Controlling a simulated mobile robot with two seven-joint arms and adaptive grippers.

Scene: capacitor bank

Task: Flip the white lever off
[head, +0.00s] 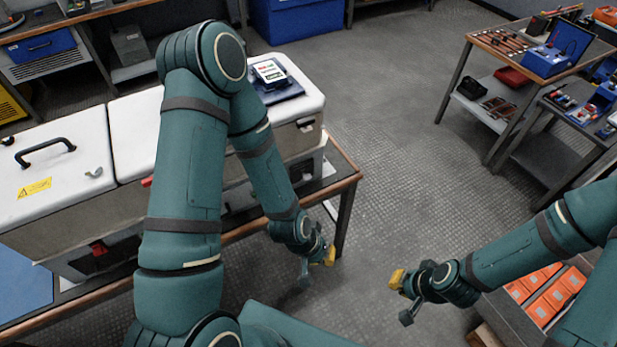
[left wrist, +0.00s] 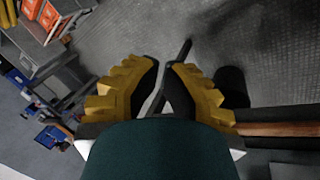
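I cannot make out a white lever for certain. A white-topped cabinet (head: 125,120) stands on a bench at the left, partly hidden by my left arm. A small pale fitting (head: 94,172) sits on its lid, and a red part (head: 98,248) is on its front side. My left gripper (head: 329,256) hangs over the floor, right of the bench, apart from the cabinet.
A device with a screen (head: 270,72) lies on the cabinet's far end, and a black handle (head: 44,152) is on its lid. The bench edge (head: 345,181) is near my left gripper. Tool carts (head: 490,40) stand at the right. The floor between is clear.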

